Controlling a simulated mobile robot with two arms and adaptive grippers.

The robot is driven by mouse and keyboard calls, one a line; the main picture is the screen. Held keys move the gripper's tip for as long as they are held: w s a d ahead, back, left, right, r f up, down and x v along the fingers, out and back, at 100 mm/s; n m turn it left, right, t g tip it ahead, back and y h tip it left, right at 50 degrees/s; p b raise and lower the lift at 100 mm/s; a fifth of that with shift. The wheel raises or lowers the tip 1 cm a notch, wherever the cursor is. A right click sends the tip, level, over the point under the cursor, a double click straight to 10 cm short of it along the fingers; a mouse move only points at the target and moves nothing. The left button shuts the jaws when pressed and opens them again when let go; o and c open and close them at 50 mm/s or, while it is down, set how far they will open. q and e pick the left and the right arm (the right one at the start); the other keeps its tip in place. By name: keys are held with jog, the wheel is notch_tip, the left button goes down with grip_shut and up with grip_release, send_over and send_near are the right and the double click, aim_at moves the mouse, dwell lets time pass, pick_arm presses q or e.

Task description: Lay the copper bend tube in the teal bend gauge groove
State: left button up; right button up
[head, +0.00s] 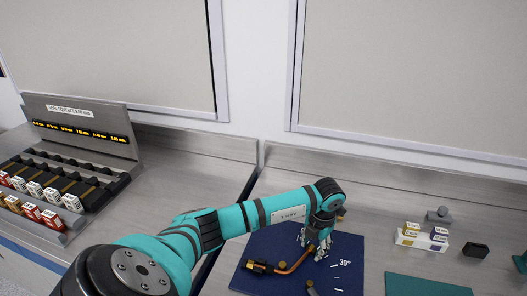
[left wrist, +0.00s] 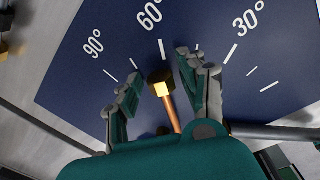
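The copper bend tube (head: 296,265) lies on a dark blue board (head: 345,247) with angle marks; a dark-and-brass fitting is at its left end. In the left wrist view, a brass nut (left wrist: 160,84) tops a copper length (left wrist: 173,112) that runs down between my fingers. My left gripper (head: 318,247) is low over the board, pointing down at the tube. Its fingers (left wrist: 158,66) are open, one on each side of the tube, with gaps. A flat teal panel (head: 425,286) lies right of the board, partly cut off; I see no groove on it. My right gripper is not in view.
White boxes (head: 421,238), a grey knobbed block (head: 439,214) and a black block (head: 476,250) stand on the steel bench at right. A rack of small boxes (head: 60,190) stands at far left. Bench between board and panel is clear.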

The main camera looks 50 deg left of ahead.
pick_arm(q)
grip_shut()
jog(key=shift+r, duration=0.15)
jog(key=shift+w+r+b, duration=0.1)
jog(key=shift+r+b, duration=0.45)
jog(key=shift+s+r+b, duration=0.2)
jog(key=shift+r+b, duration=0.15)
jog(key=shift+r, duration=0.15)
jog(key=shift+s+r+b, duration=0.2)
jog(key=shift+r+b, duration=0.1)
jog(key=shift+r, duration=0.2)
jog(key=s+d+b, duration=0.1)
jog(key=s, duration=0.3)
jog(key=s+d+r+b, duration=0.1)
jog(key=s+d, duration=0.1)
jog(key=s, duration=0.3)
jog(key=s+d+b, duration=0.2)
jog(key=s, duration=0.2)
jog(key=shift+s+r, duration=0.2)
jog(key=shift+s, duration=0.05)
jog(key=shift+s+d+r, duration=0.15)
jog(key=shift+s+d, duration=0.05)
jog(key=shift+s, duration=0.3)
